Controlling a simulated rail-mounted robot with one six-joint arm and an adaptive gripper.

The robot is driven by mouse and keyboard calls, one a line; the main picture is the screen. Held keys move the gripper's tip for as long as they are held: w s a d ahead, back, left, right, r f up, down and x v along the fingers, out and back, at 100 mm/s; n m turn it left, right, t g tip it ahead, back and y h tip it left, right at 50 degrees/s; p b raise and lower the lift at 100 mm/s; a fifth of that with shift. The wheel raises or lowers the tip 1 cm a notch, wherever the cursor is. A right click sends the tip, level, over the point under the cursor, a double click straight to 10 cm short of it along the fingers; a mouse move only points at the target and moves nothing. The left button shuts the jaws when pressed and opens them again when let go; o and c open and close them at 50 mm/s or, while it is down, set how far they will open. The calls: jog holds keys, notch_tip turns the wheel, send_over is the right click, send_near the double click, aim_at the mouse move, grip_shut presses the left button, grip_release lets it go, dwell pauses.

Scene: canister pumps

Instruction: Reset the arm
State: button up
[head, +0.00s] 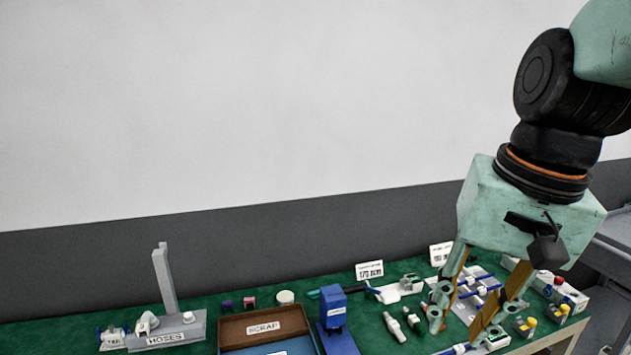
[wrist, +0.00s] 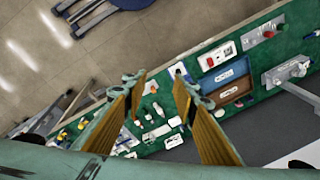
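My gripper (head: 464,318) hangs from my arm at the right of the head view, above the right part of the green-topped bench. Its two fingers are spread apart with nothing seen between them. The wrist view shows the same open fingers (wrist: 158,85), with the bench top below and between them.
The green bench (head: 225,283) carries a brown SCRAP tray (head: 264,342), a blue device (head: 332,306), a HOSES stand (head: 166,334), small white parts (head: 394,326) and a grey rack with blue-marked parts (head: 486,279). A wall stands behind. A blue stool (wrist: 125,4) is on the floor.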

jog(key=s+r+n+t+h, duration=0.1)
jog(key=s+n, duration=0.3)
jog(key=s, duration=0.7)
jog(key=shift+s+d+r+t, duration=0.2)
jog(key=shift+r+t, duration=0.3)
jog(key=shift+r, duration=0.35)
dwell(0.5)
